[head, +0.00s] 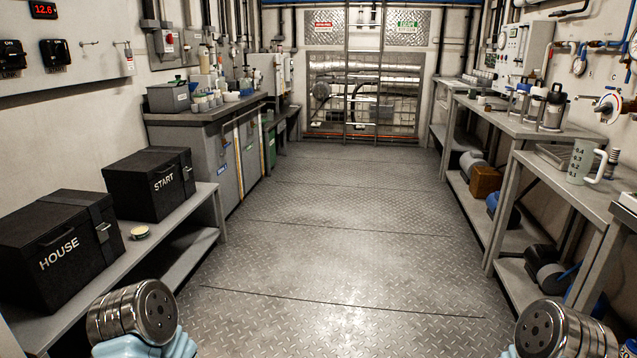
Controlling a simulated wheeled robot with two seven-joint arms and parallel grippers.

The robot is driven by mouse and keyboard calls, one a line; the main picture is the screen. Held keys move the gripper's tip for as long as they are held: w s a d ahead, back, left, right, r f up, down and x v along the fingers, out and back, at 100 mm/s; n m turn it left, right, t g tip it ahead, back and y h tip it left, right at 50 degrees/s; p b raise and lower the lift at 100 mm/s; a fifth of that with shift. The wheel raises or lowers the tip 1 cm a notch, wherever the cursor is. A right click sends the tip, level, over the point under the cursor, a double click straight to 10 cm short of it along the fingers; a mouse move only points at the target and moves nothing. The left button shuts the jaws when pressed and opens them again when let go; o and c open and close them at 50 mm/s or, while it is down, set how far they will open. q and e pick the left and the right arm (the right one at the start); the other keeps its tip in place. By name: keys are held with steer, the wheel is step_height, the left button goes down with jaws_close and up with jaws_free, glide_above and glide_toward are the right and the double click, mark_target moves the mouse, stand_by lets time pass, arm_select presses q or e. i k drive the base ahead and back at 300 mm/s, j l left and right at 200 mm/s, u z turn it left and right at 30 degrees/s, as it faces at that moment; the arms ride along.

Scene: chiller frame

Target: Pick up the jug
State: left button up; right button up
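The jug (578,162) is pale green with dark measuring marks and a handle on its right side. It stands upright on the right-hand bench (560,183), near the bench's back part. Only metal joints and pale blue parts of my two arms show at the bottom left and bottom right corners. Neither of my grippers is in view, so their fingers cannot be seen. Nothing of mine is near the jug.
A shallow metal tray (553,156) lies just left of the jug. Several bottles (552,108) stand on the bench farther back. The floor (330,230) between the benches is clear.

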mark_target(220, 82)
steer(key=i, duration=2.65)
steer(key=i+u, duration=0.2)
steer(key=i, duration=0.25)
steer(key=i+l+u, duration=0.25)
steer(key=i, duration=0.2)
steer(key=i+l+u, duration=0.2)
steer(key=i, duration=0.25)
steer(key=i+l+u, duration=0.2)
steer(key=i, duration=0.25)
